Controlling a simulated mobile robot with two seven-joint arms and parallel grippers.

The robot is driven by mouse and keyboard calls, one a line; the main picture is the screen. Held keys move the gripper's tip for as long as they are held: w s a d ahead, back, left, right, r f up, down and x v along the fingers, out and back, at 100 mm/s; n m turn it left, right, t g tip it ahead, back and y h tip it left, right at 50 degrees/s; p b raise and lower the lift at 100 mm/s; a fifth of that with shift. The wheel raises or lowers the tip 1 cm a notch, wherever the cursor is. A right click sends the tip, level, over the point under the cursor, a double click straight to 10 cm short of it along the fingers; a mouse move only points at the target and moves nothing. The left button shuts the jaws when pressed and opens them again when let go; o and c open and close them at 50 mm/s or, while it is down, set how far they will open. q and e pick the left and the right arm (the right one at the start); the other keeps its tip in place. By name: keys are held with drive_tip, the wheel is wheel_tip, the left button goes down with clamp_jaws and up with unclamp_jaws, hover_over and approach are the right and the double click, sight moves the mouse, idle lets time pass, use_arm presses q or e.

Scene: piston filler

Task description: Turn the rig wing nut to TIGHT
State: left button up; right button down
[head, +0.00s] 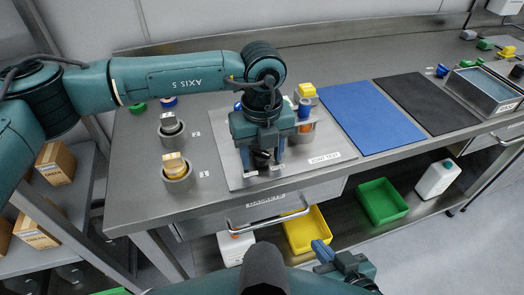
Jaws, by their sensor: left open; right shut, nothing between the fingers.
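My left gripper (262,160) points down over the left part of a grey metal plate (232,177) on the bench. Its two blue fingers are apart, and a dark part shows between them. I cannot tell whether that dark part is the rig wing nut or part of the gripper, and no wing nut shows clearly. The rig stands on the plate just right of the gripper, with a yellow top (307,90) and a blue knob (304,108); the gripper hides part of it. My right gripper (321,250) is shut and empty, low in front of the bench.
Two round holders with metal-topped parts (171,124) (175,165) stand left of the plate. A blue mat (365,115) and a black mat (428,103) lie to the right, both bare. Below are a drawer handle (268,220), a yellow bin (309,232) and a green bin (382,201).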

use_arm(q)
drive_tip(key=shift+c, duration=0.4)
drive_tip(key=c, duration=0.9)
